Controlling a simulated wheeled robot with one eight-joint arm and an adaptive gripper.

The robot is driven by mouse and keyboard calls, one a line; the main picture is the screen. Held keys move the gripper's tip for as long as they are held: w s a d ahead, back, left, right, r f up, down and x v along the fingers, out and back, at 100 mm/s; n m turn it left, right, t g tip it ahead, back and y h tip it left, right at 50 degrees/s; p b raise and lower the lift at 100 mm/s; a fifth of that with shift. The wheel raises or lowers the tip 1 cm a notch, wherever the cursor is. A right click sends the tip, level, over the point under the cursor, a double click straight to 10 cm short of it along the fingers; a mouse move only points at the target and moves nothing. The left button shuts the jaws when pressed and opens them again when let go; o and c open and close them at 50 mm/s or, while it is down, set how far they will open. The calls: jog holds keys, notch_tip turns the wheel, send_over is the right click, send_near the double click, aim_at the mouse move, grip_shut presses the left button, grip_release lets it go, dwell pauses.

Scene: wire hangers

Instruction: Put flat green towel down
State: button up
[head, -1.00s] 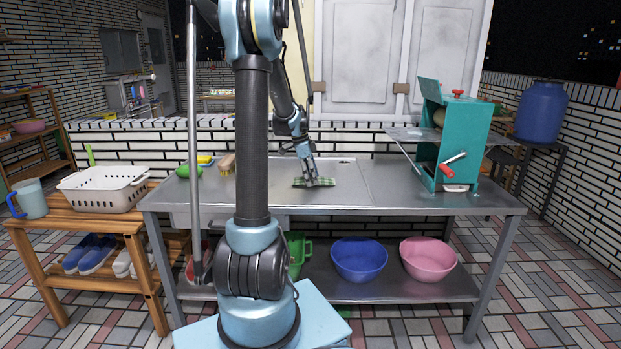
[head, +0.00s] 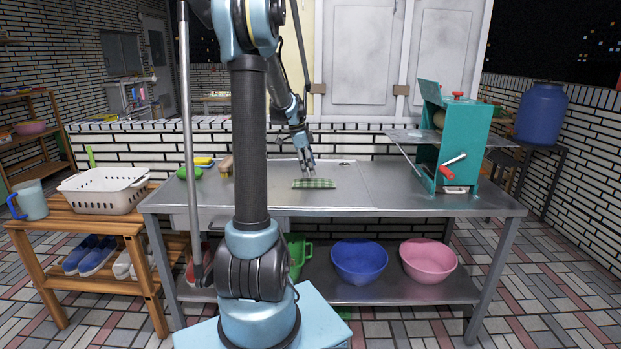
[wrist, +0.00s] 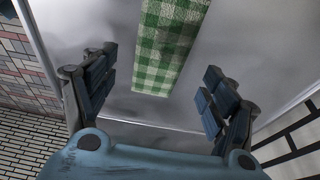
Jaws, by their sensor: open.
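The green checked towel (head: 314,184) lies flat on the metal table (head: 410,193), near the middle of its top. It also shows in the wrist view (wrist: 168,45), a green and white strip that runs off the top edge. My gripper (head: 309,172) is just above and behind the towel in the head view, apart from it. In the wrist view my gripper (wrist: 160,92) has its two fingers spread wide, with nothing held between them. The towel's near end lies ahead of the gap between the fingers.
A teal machine (head: 455,140) stands on the table's right side. A green item (head: 190,172), a yellow sponge (head: 203,161) and a brush (head: 226,165) are at the back left. A blue basin (head: 359,262) and a pink basin (head: 428,261) sit on the lower shelf. Table right of the towel is clear.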

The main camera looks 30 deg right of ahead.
jog(key=s+v, duration=0.1)
jog(key=v, duration=0.6)
jog(key=s+a+r+n+t, duration=0.1)
jog(key=s+a+n, duration=0.15)
jog(key=a, duration=0.45)
jog(key=s+a+n, duration=0.1)
jog(key=a+n, duration=0.3)
jog(key=a, duration=0.2)
jog(key=s+a+f+n+t+y, duration=0.1)
jog(key=s+a+f+n, duration=0.6)
jog(key=a, duration=0.5)
jog(key=s+a+f+n+t+y, duration=0.1)
jog(key=s+a+f+n, duration=0.6)
jog(key=s+a+n, duration=0.4)
jog(key=s+a, duration=0.1)
jog(key=s, duration=0.2)
jog(key=shift+f+t+y, duration=0.2)
jog(key=shift+t+y, duration=0.2)
jog(key=shift+s, duration=0.1)
